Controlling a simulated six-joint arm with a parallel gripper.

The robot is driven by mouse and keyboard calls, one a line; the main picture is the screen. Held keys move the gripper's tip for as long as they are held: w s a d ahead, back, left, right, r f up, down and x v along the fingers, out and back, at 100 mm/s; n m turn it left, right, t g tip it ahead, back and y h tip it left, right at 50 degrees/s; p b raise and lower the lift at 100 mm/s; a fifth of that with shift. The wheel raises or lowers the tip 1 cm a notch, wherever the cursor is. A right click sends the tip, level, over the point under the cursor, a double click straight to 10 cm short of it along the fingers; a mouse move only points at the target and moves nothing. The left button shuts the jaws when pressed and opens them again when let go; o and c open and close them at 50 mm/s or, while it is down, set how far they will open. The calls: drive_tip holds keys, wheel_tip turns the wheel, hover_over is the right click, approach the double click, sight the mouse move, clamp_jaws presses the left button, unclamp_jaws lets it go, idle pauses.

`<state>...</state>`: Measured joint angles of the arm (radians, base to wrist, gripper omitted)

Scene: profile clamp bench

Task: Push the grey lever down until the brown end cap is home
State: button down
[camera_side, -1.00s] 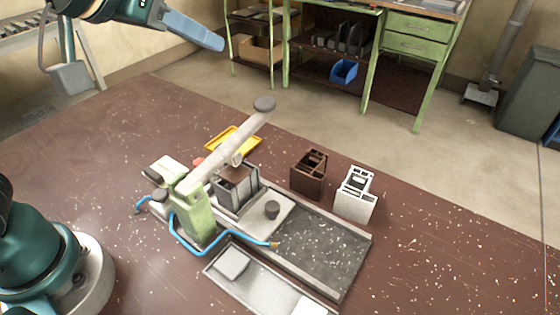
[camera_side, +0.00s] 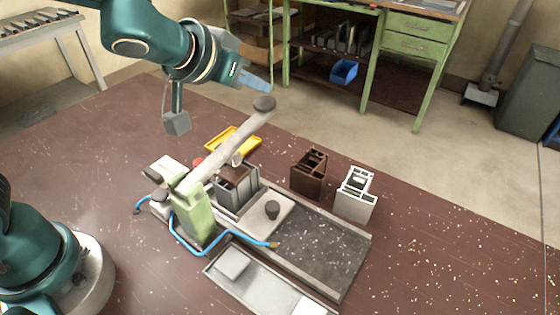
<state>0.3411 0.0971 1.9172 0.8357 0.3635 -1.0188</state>
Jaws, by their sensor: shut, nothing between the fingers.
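The grey lever (camera_side: 228,150) is raised, slanting up to the right from the green clamp body (camera_side: 195,208) to its round dark knob (camera_side: 264,103). A grey profile block (camera_side: 237,187) sits in the clamp under the lever. A brown block with open slots (camera_side: 309,174) stands on the bench to the right; I cannot tell whether it is the end cap. No brown cap is clear at the clamp, where the lever hides part of the view. My gripper (camera_side: 255,80) is shut and empty, its blue fingers just above and behind the knob in the picture; contact is unclear.
A white slotted block (camera_side: 356,194) stands beside the brown one. A yellow tray (camera_side: 243,138) lies behind the clamp. A blue hose (camera_side: 215,241) loops in front. A shallow metal tray (camera_side: 257,282) lies at the front.

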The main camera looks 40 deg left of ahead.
drive_tip(key=shift+f, duration=0.7)
